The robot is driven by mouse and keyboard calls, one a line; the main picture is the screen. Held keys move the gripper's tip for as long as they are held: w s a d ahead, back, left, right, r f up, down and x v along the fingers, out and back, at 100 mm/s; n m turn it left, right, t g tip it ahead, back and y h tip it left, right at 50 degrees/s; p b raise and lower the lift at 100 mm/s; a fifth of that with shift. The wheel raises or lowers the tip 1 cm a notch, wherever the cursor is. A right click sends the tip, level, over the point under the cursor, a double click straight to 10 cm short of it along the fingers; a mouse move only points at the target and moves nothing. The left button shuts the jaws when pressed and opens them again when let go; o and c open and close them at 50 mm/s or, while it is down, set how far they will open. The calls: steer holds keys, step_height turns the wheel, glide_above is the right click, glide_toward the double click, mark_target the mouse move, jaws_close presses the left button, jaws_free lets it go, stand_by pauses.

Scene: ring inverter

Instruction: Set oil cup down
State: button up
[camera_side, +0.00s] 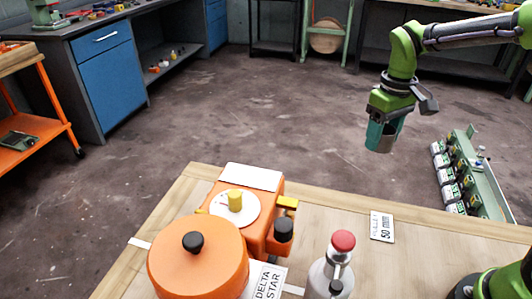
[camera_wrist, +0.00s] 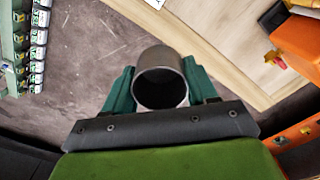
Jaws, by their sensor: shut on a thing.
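The oil cup is a grey, open-topped metal cylinder (camera_wrist: 160,60), its dark mouth facing the camera in the wrist view. My gripper (camera_wrist: 160,88) is shut on it, with a teal finger on either side of its wall. In the side view my gripper (camera_side: 383,136) hangs in the air at upper right, past the far edge of the wooden table (camera_side: 330,205), with the floor behind it. The fingers hide much of the cup there, and I cannot tell its contents.
On the table stand an orange machine (camera_side: 265,220) with a yellow knob and a black cap (camera_side: 283,230), a large orange round housing (camera_side: 197,265), a red-topped metal bottle (camera_side: 340,262) and a label card (camera_side: 381,227). A green rack (camera_side: 480,175) stands at the right. Bare tabletop lies around the card.

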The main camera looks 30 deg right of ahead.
steer(key=a+f+n, duration=0.1)
steer(key=a+f, duration=0.2)
steer(key=a, duration=0.4)
steer(key=m, duration=0.5)
glide_above(324, 230)
steer(key=shift+f, duration=2.6)
step_height(324, 230, down, 10)
steer(key=shift+r, duration=0.2)
steer(key=shift+f, duration=0.1)
steer(key=shift+f, duration=0.1)
steer(key=o, duration=1.1)
steer(key=shift+c, duration=0.2)
